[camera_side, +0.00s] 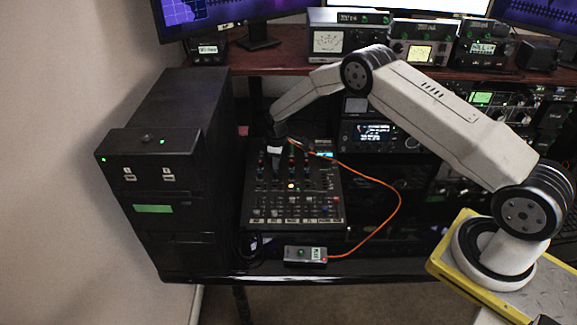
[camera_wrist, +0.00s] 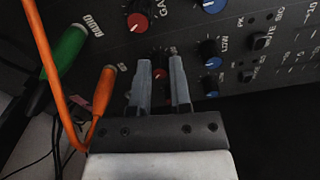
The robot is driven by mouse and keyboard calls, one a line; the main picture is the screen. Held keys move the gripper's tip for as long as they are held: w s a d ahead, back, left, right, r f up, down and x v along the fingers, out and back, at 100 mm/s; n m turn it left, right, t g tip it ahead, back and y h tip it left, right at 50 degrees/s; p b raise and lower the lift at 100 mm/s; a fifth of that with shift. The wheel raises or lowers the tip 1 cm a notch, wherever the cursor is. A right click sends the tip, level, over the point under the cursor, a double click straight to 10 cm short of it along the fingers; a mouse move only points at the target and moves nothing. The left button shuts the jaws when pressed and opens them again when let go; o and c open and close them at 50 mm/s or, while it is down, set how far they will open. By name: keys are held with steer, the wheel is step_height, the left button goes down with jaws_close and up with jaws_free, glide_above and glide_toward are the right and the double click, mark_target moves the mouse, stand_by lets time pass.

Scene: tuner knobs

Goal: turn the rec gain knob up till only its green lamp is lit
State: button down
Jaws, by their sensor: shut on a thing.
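The black mixer (camera_side: 330,205) lies on the desk, its panel covered in small knobs and buttons. My gripper (camera_side: 274,155) reaches down to the knobs at its upper left. In the wrist view my gripper (camera_wrist: 161,64) has its two grey fingers closed on a small dark knob with a reddish cap (camera_wrist: 158,73). The fingers hide most of this knob, and its label cannot be read fully. A pale yellow light (camera_side: 291,186) shows on the mixer. I cannot tell which lamps belong to the knob.
An orange cable (camera_side: 395,205) runs from the mixer to the small box; its plug (camera_wrist: 104,90) stands left of my fingers, beside a green plug (camera_wrist: 65,52). A red-capped knob (camera_wrist: 138,22) and blue-capped knobs (camera_wrist: 210,48) are close by. A black cabinet (camera_side: 180,120) stands left.

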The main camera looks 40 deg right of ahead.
steer(key=shift+m, duration=1.7)
steer(key=c, duration=0.6)
jaws_free()
steer(key=shift+o, duration=0.2)
steer(key=shift+r, duration=0.1)
step_height(320, 180, up, 8)
steer(key=shift+s+a+f, duration=0.2)
steer(key=shift+s+a, duration=0.05)
steer(key=shift+s, duration=0.15)
